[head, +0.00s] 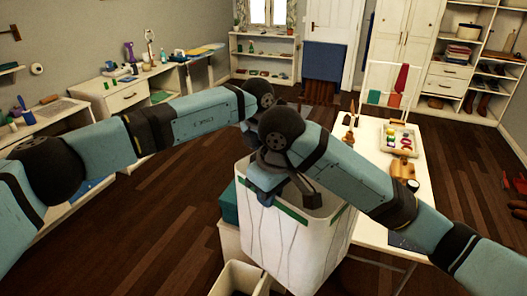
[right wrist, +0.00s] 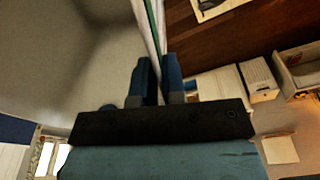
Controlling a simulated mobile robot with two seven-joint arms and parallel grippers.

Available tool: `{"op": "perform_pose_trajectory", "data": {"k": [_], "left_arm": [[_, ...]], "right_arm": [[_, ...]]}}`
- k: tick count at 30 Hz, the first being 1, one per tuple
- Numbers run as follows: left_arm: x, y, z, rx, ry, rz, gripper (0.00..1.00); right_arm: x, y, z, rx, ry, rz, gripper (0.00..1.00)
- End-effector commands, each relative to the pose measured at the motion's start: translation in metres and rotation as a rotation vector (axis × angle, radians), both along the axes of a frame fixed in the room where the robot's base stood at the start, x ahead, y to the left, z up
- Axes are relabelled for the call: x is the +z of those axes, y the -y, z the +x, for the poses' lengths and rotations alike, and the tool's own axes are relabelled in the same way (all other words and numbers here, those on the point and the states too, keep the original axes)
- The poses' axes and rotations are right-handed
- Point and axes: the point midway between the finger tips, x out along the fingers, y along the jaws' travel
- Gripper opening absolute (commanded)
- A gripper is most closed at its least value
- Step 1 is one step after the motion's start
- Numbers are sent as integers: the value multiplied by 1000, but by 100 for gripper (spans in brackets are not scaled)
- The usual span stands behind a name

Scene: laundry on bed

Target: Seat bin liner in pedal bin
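The pedal bin (head: 335,250) stands in the middle of the head view, a tall white tapering container, open at the top. White sheeting with creases covers its near side, apparently the bin liner (head: 285,245), with green strips along the upper edge. Liner and bin wall are hard to tell apart. My right gripper (head: 275,188) is at the rim on the left side. In the right wrist view its blue fingers (right wrist: 158,75) stand close on either side of a thin white and green edge, with the grey inside to the left. My left arm reaches behind the right wrist; its fingers are hidden.
A white table (head: 450,215) with a tray (head: 399,138) and small items stands close right of the bin. A counter (head: 125,95) runs along the left wall. Wooden floor is clear at left.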

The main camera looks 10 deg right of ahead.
Motion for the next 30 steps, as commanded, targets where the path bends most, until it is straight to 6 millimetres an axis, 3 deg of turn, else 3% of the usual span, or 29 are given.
{"op": "perform_pose_trajectory", "data": {"k": [1, 3, 14, 30], "left_arm": [[0, 2, -2, -5, 0, 0, 0], [0, 2, -1, -4, 0, -1, 0], [0, 0, 0, 0, 1, 0, 0], [0, 0, 1, 1, 2, 0, 0]], "right_arm": [[0, 0, 0, -1, 0, 0, 22], [0, 0, 0, -1, 0, 0, 33], [7, 1, -1, -1, 0, 0, 33], [104, 11, -12, -1, 3, -1, 33]]}}
